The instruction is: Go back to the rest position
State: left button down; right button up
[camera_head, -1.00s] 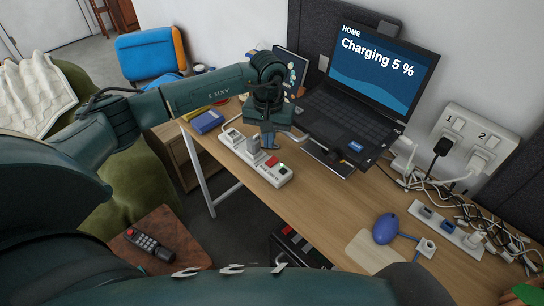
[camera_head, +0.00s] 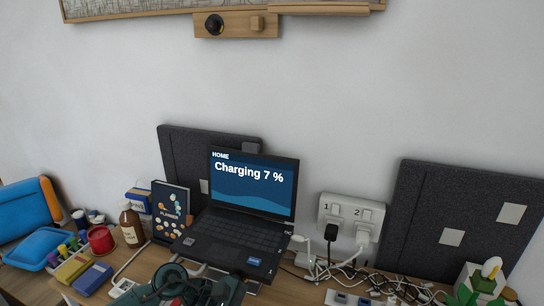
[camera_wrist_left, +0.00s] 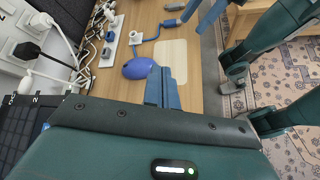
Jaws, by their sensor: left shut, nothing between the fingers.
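My left gripper (camera_wrist_left: 163,88) shows in the left wrist view with its blue fingers together and nothing between them. It is above the wooden desk, beside a blue computer mouse (camera_wrist_left: 136,68) in that picture. In the head view only part of my left arm (camera_head: 180,285) shows at the bottom edge, in front of the laptop, and its fingers cannot be made out. Blue bars at the top of the left wrist view may be fingers of my right gripper. They are cut off, so their state is unclear.
An open laptop (camera_head: 240,236) reads "Charging 7 %". A wall socket (camera_head: 352,217) has plugs and tangled cables (camera_head: 397,287). A pale mat (camera_wrist_left: 171,62) lies near the mouse.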

pick_arm(q)
jog(key=s+d+r+n+t+h+p, duration=0.1)
jog(key=d+r+n+t+h, duration=0.2)
jog(key=n, duration=0.7)
jog(key=d+r+n+t+h, duration=0.1)
jog(key=r+n+t+h, duration=0.4)
jog(key=n, duration=0.4)
jog(key=s+a+f+n+t+y+p, duration=0.1)
jog(key=a+f+n+t+y, duration=0.45)
jog(key=n, duration=0.95)
jog(key=s+a+f+n+t+y+p, duration=0.1)
jog(key=a+f+n+t+y, duration=0.2)
jog(key=a+n+y, duration=0.75)
jog(key=s+f+n+g, duration=0.4)
jog(key=s+f+n, duration=0.3)
jog(key=n, duration=0.6)
jog(key=shift+s+d+f+n+g, duration=0.25)
jog(key=shift+s+n+g, duration=0.1)
jog(key=shift+s, duration=0.45)
